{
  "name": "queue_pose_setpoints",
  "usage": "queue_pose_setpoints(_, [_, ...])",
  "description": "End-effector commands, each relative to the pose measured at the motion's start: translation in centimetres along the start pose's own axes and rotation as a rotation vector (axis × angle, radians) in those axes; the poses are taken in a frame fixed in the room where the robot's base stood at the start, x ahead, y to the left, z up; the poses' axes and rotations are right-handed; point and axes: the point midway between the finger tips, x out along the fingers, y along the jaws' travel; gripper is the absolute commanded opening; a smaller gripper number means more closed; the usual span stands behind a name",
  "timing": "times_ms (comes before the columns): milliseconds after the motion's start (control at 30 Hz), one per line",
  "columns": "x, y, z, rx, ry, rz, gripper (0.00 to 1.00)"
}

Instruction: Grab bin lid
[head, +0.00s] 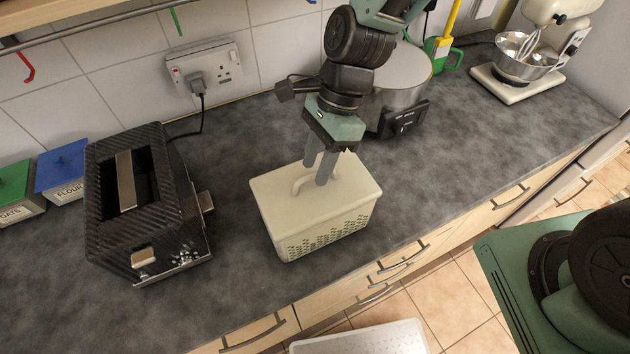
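The bin (322,237) is a cream basket with a perforated side, standing on the dark worktop. Its flat cream lid (345,190) lies on top, level, with an arched handle (298,184) in the middle. My gripper (319,170) points down over the lid. Its two grey fingers are a little apart, one on the far side and one on the near side of the handle. The near finger hides part of the handle. I cannot tell whether the fingers press on it.
A black toaster (140,205) stands to the left, with blue flour (62,170) and green oats (15,190) tins beyond it. A steel pot-like appliance (400,80) stands behind my gripper. A stand mixer (530,50) is at the far right. The worktop right of the bin is clear.

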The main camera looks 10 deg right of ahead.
Motion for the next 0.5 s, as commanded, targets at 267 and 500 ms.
queue_pose_setpoints(267, [1.48, 0.04, 0.01, 0.0, 0.0, 0.0, 0.37])
queue_pose_setpoints(500, [1.46, 0.04, 0.02, 0.0, 0.0, 0.0, 0.09])
